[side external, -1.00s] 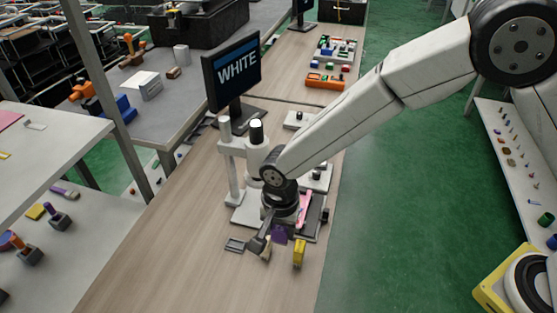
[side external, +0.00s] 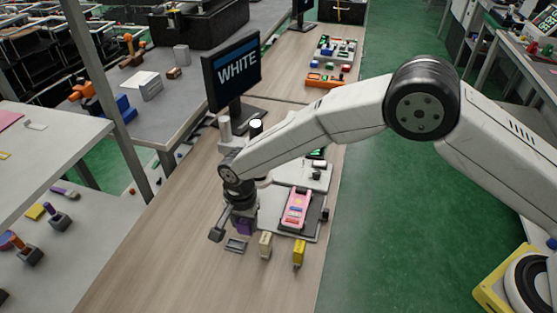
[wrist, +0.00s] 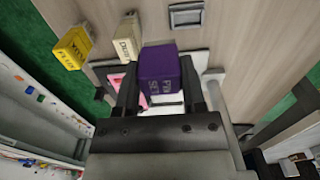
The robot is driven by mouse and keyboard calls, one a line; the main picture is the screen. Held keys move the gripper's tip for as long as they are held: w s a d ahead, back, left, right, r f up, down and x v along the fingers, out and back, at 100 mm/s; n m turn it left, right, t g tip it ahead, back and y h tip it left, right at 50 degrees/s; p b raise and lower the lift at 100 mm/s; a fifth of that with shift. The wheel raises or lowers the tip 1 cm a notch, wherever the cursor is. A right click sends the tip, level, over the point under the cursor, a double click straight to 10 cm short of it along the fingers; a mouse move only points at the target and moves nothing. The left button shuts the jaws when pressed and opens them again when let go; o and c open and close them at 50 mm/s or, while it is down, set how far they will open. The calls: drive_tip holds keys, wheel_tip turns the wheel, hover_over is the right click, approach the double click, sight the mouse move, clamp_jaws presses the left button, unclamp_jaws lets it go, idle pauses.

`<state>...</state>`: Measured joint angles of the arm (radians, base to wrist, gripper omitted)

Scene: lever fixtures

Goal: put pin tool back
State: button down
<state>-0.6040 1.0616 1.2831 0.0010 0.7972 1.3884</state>
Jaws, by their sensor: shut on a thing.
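A purple block-shaped tool (wrist: 160,72) with hard-to-read lettering sits between the two fingers of my gripper (wrist: 157,82) in the wrist view. My gripper (side external: 238,218) is shut on it; in the side view only a little of the purple tool (side external: 243,226) shows below the wrist. I take it to be the pin tool. It is held close to a small grey open frame (side external: 236,245) on the table, which looks empty. The frame (wrist: 186,15) also shows in the wrist view, beyond the purple tool and apart from it.
A beige block (side external: 265,245) and a yellow block (side external: 299,253) stand to the right of the grey frame. A pink device (side external: 296,208) lies on a dark pad on the fixture. A screen (side external: 236,70) reading WHITE stands behind. The wooden table's front left is clear.

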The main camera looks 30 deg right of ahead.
drive_tip(key=shift+w+a+f, duration=0.3)
drive_tip(key=shift+w+f, duration=0.25)
drive_tip(key=shift+f, duration=0.2)
drive_tip(key=shift+w+a+f, duration=0.3)
drive_tip(key=shift+w+f, duration=0.25)
drive_tip(key=shift+f, duration=0.25)
drive_tip(key=shift+w+a+f, duration=0.3)
drive_tip(key=shift+w+f, duration=0.25)
drive_tip(key=shift+f, duration=0.2)
drive_tip(key=shift+w+a+f, duration=0.1)
drive_tip(key=shift+w+f, duration=0.1)
drive_tip(key=shift+f, duration=1.55)
drive_tip(key=shift+f, duration=0.15)
drive_tip(key=shift+c, duration=0.9)
unclamp_jaws()
wheel_tip(320, 180, up, 12)
